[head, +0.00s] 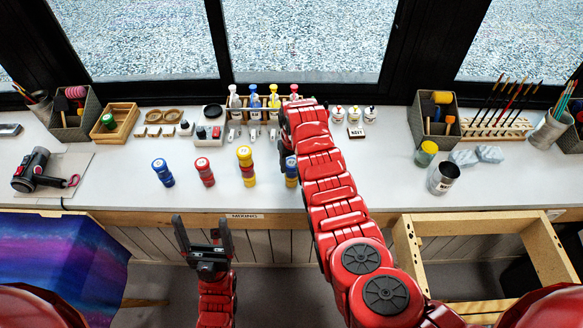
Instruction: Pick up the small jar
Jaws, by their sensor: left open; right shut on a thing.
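Several small paint jars stand in a row on the white worktop: blue (163,172), red (205,172), yellow and red (246,166), and a blue one with a yellow band (291,173). My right arm reaches over the worktop from the lower right. Its gripper (286,150) is largely hidden behind the arm, pointing down just above or at the blue-and-yellow jar. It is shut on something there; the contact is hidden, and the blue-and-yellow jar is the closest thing. My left gripper (204,232) is open and empty, in front of the worktop edge.
Pump bottles (254,97) and white jars with coloured lids (338,114) stand at the back. A metal cup (443,179) and a yellow-and-green jar (426,154) stand to the right. A wooden frame (407,250) is at front right.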

